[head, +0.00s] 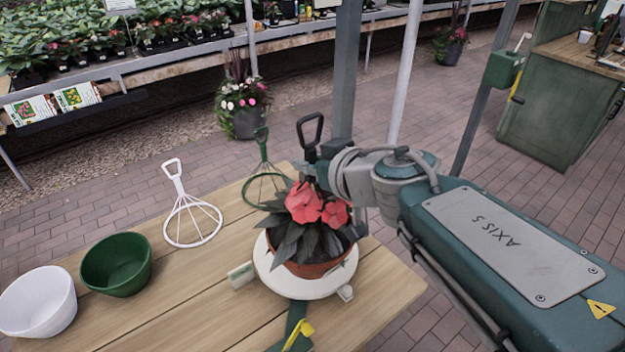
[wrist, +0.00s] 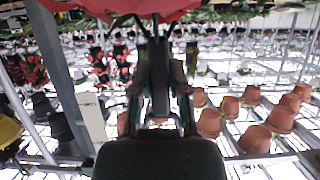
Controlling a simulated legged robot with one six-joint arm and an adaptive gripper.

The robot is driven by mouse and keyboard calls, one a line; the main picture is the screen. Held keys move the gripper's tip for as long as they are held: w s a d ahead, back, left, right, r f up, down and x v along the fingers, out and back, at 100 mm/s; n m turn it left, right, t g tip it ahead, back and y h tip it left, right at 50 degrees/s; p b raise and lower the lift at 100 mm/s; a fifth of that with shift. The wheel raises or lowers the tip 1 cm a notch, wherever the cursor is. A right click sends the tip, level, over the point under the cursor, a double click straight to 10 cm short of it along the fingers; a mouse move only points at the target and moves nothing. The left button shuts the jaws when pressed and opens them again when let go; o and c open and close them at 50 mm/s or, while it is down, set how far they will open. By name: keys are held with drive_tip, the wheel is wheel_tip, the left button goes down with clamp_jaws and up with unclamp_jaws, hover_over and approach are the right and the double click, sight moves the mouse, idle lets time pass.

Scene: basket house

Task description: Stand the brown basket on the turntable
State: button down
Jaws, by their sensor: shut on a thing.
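The brown basket (head: 310,269) is a terracotta-coloured bowl with dark leaves and red flowers (head: 305,203). It is upright over the white round turntable (head: 272,283) on the wooden table. Whether it touches the disc all round cannot be told. A dark hanger with a loop handle (head: 310,131) rises behind the flowers. My gripper (head: 325,172) is at this hanger, above the basket, partly hidden by flowers and my wrist. In the wrist view my gripper (wrist: 158,85) is closed around a dark upright stem, with red petals (wrist: 125,8) at the top edge.
On the table stand a white hanger (head: 190,212), a green hanger (head: 262,150), a green bowl (head: 116,265) and a white bowl (head: 38,302). A yellow-handled tool (head: 298,336) lies in front of the turntable. A grey post (head: 345,65) rises behind.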

hover_over(311, 200)
drive_tip(key=s, duration=0.1)
wheel_tip(311, 200, down, 3)
drive_tip(key=w+a+f, duration=0.1)
drive_tip(key=w+f, duration=0.3)
drive_tip(key=f, duration=0.4)
drive_tip(key=shift+w+a, duration=0.2)
drive_tip(key=shift+w, duration=0.05)
drive_tip(key=shift+f, duration=0.1)
drive_tip(key=c, duration=0.6)
unclamp_jaws()
drive_tip(key=shift+f, duration=0.2)
